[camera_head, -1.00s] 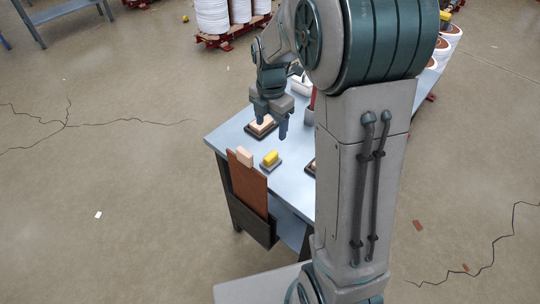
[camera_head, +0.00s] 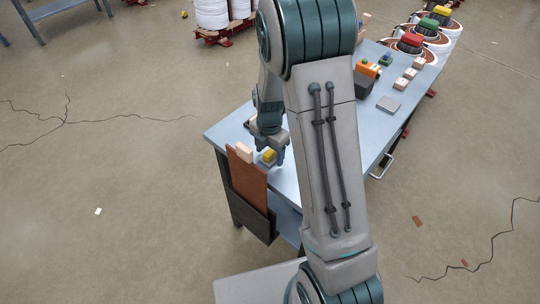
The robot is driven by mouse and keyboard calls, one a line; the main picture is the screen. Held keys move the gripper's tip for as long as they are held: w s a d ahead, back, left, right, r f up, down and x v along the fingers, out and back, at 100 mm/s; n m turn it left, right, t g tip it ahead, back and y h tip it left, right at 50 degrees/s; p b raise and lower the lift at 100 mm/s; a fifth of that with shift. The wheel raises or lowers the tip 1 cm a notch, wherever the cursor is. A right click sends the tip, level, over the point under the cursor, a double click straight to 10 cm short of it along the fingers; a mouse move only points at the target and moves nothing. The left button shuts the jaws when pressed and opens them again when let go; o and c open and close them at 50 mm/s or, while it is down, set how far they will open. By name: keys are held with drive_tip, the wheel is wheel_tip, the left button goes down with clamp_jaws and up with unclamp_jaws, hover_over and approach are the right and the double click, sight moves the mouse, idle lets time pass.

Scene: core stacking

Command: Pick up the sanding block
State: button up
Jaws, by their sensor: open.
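A small yellow block on a grey base (camera_head: 269,155) sits near the left end of the blue-topped workbench (camera_head: 228,130); it may be the sanding block, but I cannot tell for certain. My gripper (camera_head: 268,157) points down over it, with its fingers apart around or just above the block. Contact is not visible. The fingers hide part of the block. A pale pinkish block (camera_head: 244,152) is at the top of a brown board (camera_head: 248,182) at the bench's near-left edge.
My arm hides the bench's middle. Several pale blocks (camera_head: 401,83), a flat grey piece (camera_head: 388,103), an orange item (camera_head: 368,68) and a dark container (camera_head: 364,87) stand on the right part. White drums (camera_head: 437,48) with coloured items stand beyond.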

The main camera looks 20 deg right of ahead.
drive_tip(key=shift+f, duration=0.45)
drive_tip(key=c, duration=1.1)
drive_tip(key=shift+r, duration=0.1)
